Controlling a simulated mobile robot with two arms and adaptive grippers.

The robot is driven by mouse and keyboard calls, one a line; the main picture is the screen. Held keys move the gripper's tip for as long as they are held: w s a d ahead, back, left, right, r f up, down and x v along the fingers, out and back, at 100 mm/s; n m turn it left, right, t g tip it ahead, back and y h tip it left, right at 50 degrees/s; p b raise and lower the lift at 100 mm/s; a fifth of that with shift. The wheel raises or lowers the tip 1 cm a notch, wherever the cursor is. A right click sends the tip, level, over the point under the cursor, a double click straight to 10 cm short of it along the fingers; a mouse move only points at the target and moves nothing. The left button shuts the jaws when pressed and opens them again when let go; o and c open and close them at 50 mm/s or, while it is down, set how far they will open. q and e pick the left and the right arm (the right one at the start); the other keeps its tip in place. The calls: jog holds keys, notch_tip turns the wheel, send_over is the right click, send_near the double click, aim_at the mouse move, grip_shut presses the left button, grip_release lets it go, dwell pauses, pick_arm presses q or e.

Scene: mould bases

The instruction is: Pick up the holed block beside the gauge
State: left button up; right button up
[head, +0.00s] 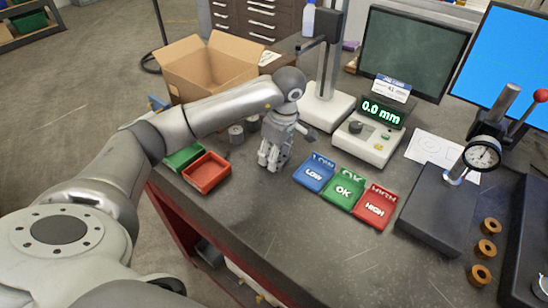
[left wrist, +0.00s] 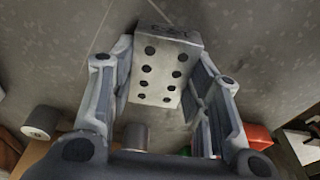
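The holed block (left wrist: 165,72) is a pale grey block with two rows of dark holes in the face toward the left wrist camera. It stands between the two fingers of my left gripper (left wrist: 163,62), and both finger pads appear to touch its sides. In the head view my left gripper (head: 272,160) points down low over the table, left of the gauge with a 0.0 mm readout (head: 368,138); there the block is largely hidden by the fingers. My right gripper is not in view.
LOW (head: 315,174), OK (head: 345,190) and HIGH (head: 376,208) trays lie to the right of my left gripper. A red bin (head: 206,172) and a green bin (head: 184,157) are left. A cardboard box (head: 210,68) stands behind. A dial indicator (head: 484,155) stands right.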

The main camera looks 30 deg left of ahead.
pick_arm(q)
jog(key=c, duration=0.7)
jog(key=shift+r, duration=0.15)
